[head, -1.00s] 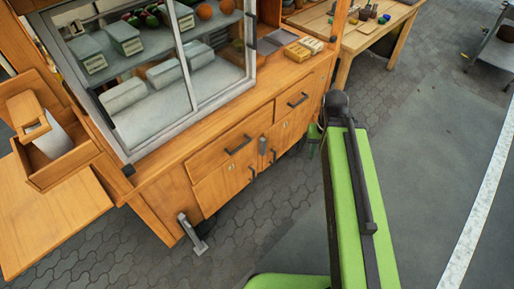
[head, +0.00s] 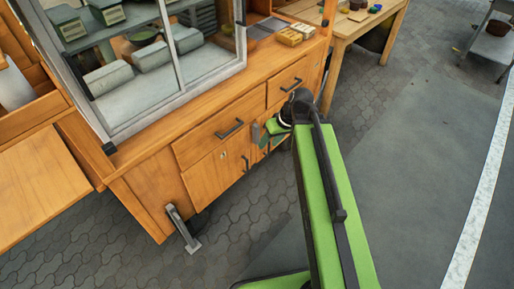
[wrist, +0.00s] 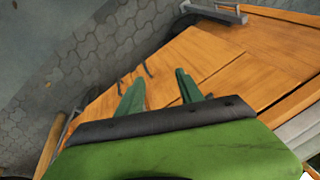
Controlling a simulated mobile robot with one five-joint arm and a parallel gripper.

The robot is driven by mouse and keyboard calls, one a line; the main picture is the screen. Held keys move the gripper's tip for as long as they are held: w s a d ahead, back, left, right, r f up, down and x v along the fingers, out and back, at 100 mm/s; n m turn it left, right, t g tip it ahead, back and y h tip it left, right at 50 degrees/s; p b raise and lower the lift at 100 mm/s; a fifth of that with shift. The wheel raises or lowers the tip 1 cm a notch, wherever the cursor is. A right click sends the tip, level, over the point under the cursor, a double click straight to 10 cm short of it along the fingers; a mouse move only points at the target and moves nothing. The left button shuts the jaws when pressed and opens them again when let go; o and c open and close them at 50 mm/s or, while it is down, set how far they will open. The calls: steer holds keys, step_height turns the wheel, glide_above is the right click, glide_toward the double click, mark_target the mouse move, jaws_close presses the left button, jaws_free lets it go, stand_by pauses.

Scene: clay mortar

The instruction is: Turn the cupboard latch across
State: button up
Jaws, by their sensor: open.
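I cannot make out the latch in the wrist view. Whether a finger touches the latch cannot be told.
The left door (head: 218,172) has a dark bar handle. Dark drawer handles (head: 229,129) stick out above. A grey leg bracket (head: 183,229) stands at the cupboard's lower left. A glass case sits on top. The paved floor in front is free.

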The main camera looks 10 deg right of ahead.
steer(key=w+d+f+n+t+y+b, duration=0.35)
steer(key=w+f+b, duration=0.25)
steer(key=f+b, duration=0.65)
steer(key=t+b, duration=0.5)
steer(key=b, duration=0.5)
glide_toward(258, 134)
steer(key=shift+n+y, duration=0.25)
steer(key=shift+n, duration=0.1)
steer(key=b+x, duration=0.6)
steer(key=x, duration=0.3)
steer(key=shift+w+d+f+b, duration=0.1)
steer(key=shift+b, duration=0.2)
jaws_close()
